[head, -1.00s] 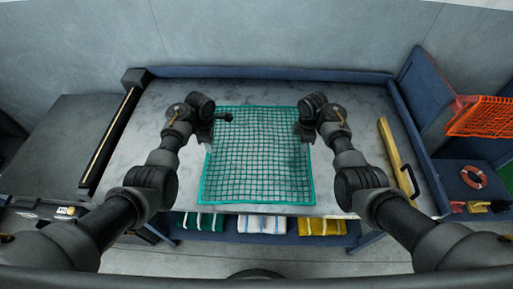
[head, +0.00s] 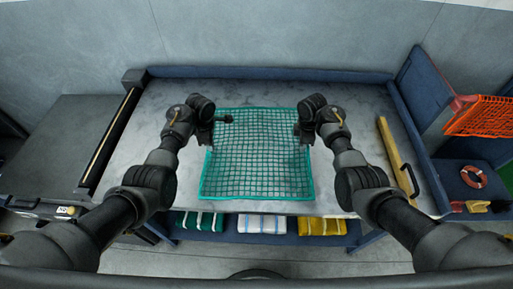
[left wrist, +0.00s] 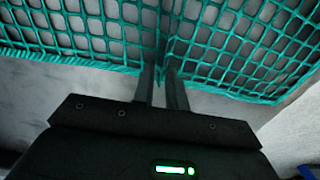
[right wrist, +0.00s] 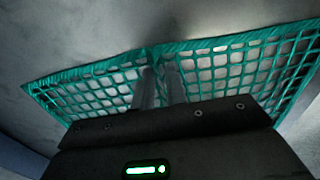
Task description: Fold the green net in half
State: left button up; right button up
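The green net (head: 256,160) lies spread on the grey table, a rough rectangle with its near edge close to the table's front. My left gripper (head: 212,147) is at the net's left edge, and my right gripper (head: 303,146) is at its right edge. In the left wrist view the left fingers (left wrist: 162,85) are close together with the net's edge gathered between them. In the right wrist view the right fingers (right wrist: 160,82) are likewise closed on the net's edge, which bunches to a peak there. The exact contact is partly hidden by the fingers.
A yellow bar (head: 397,160) with a dark handle lies at the table's right. Folded striped cloths (head: 262,224) sit on a shelf below the front edge. An orange net (head: 480,117) hangs at the right. Bare table (head: 150,120) surrounds the net.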

pick_arm(q)
grip_shut()
pick_arm(e)
grip_shut()
